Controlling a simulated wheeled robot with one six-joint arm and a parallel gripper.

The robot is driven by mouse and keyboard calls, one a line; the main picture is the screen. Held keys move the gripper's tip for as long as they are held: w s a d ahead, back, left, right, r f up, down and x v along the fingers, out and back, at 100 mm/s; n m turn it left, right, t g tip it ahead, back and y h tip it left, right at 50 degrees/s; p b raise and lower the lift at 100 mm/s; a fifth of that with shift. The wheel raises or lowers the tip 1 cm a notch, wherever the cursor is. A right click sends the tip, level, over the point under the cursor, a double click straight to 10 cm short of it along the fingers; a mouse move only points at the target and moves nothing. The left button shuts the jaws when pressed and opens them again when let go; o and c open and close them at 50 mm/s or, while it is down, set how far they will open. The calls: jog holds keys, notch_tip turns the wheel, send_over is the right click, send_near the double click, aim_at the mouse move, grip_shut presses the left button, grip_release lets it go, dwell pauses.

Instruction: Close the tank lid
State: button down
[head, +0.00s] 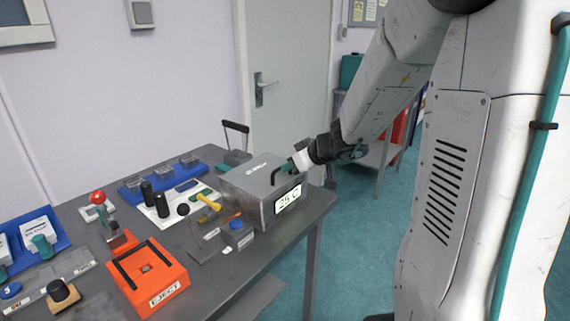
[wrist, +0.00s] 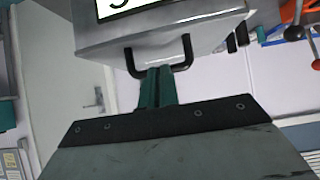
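The tank (head: 262,212) is a grey metal box at the table's right end, with a "25 C" display on its front. Its lid (head: 252,172) appears down over the top; I cannot tell whether a small gap is left. A black U-shaped handle (head: 280,173) stands at the lid's right side and shows in the wrist view (wrist: 187,52). My gripper (head: 297,162) is at this handle. In the wrist view its teal fingers (wrist: 158,72) are together, with their tips at the handle's bar. Whether they touch the bar is unclear.
An orange EJECT unit (head: 170,291), a grey block with a blue button (head: 237,224) and a white panel with black knobs (head: 172,214) stand left of the tank. A door (head: 283,80) is behind. The floor (head: 355,250) right of the table is clear.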

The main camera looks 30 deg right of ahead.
jog(key=shift+s+a+f, duration=0.15)
jog(key=shift+f, duration=0.3)
jog(key=shift+s+a+f, duration=0.1)
jog(key=shift+s+f, duration=0.05)
jog(key=shift+f, duration=0.25)
notch_tip(320, 180, up, 5)
jog(key=d, duration=0.1)
jog(key=s+d+f, duration=0.2)
jog(key=s+f, duration=0.2)
jog(key=s, duration=0.4)
jog(key=shift+d+f, duration=0.3)
jog(key=shift+s, duration=0.1)
